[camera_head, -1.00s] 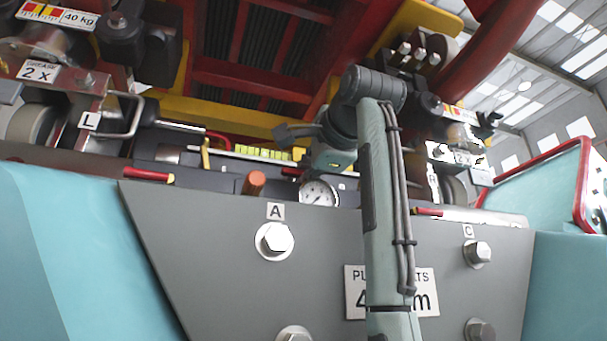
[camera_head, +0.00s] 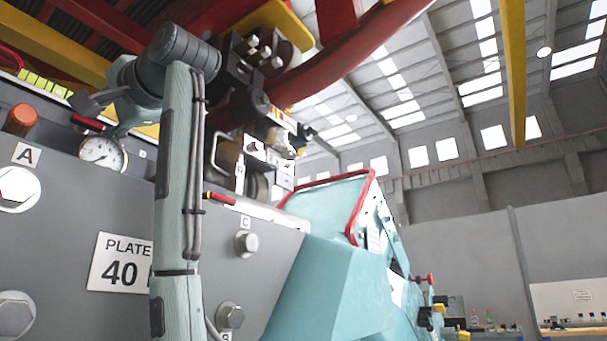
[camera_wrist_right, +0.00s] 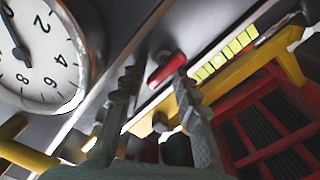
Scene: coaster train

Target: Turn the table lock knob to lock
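My right gripper (camera_head: 84,104) reaches over the grey machine deck, above a round white dial gauge (camera_head: 103,152). In the right wrist view its fingers (camera_wrist_right: 157,82) are apart, with no object clearly held. A small red handle (camera_wrist_right: 166,70) shows at the fingertips; contact cannot be told. It also shows as a red bar (camera_head: 88,123) below the gripper in the head view. An orange-red capped knob (camera_head: 20,121) stands left of the gauge. No visible label tells which is the table lock knob. My left gripper is not in view.
The grey front plate (camera_head: 85,210) carries large bolts and a printed sign (camera_head: 120,262). Another red handle (camera_head: 219,198) lies right of my forearm. A red beam (camera_head: 350,55) hangs overhead. A teal housing with a red rail (camera_head: 361,205) stands right.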

